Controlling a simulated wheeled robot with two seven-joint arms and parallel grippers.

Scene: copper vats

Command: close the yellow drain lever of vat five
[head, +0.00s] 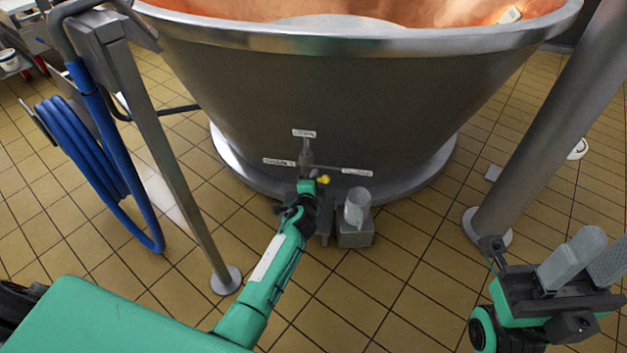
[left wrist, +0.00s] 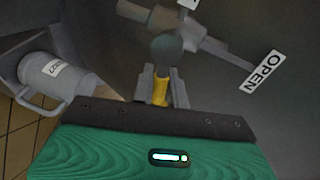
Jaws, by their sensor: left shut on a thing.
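The copper-lined vat (head: 330,95) stands ahead with a drain valve low on its front. The yellow drain lever (head: 323,180) shows at the tip of my left gripper (head: 308,190). In the left wrist view the lever (left wrist: 160,91) lies between the fingers of my left gripper (left wrist: 161,88), which is shut on it. The fingers hide part of the lever. An OPEN label (left wrist: 263,72) is to the right of the valve. My right gripper (head: 575,270) is empty at the lower right, away from the vat; its finger gap is unclear.
A grey jug (head: 357,205) stands on a metal block (head: 355,236) just right of my left gripper. A blue hose (head: 95,150) hangs on a steel post (head: 165,160) at left. A thick steel column (head: 545,120) stands at right. Tiled floor between is mostly clear.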

